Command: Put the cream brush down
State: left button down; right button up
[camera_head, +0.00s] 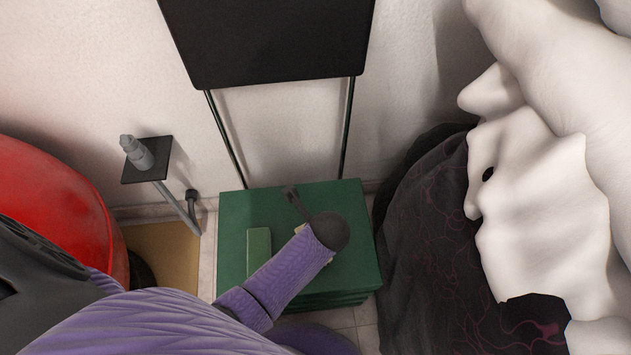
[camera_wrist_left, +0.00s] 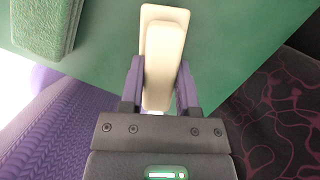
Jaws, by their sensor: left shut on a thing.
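The cream brush (camera_wrist_left: 163,45) is between the two purple fingers of my left gripper (camera_wrist_left: 160,68) in the left wrist view. The gripper is shut on it, and its far end extends beyond the fingertips over a green surface. In the head view my purple left arm reaches over the green stand (camera_head: 235,205); the arm's end hides the fingers and most of the brush. I cannot tell whether the brush touches the green surface. My right gripper is not in view.
A green block (camera_head: 259,243) lies on the stand's left part; it also shows in the left wrist view (camera_wrist_left: 45,22). A red rounded object (camera_head: 55,190) is at left. Dark patterned fabric (camera_head: 425,230) and a large white shape (camera_head: 545,180) crowd the right. Some green surface is clear.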

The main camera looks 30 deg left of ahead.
pick_arm(q)
jog(key=shift+f, duration=0.35)
jog(key=shift+c, duration=1.6)
grip_release()
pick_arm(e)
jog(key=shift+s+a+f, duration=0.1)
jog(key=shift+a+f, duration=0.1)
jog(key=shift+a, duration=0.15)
pick_arm(q)
jog(key=p+v, duration=0.9)
jog(key=v, duration=0.3)
jog(key=shift+p, duration=0.4)
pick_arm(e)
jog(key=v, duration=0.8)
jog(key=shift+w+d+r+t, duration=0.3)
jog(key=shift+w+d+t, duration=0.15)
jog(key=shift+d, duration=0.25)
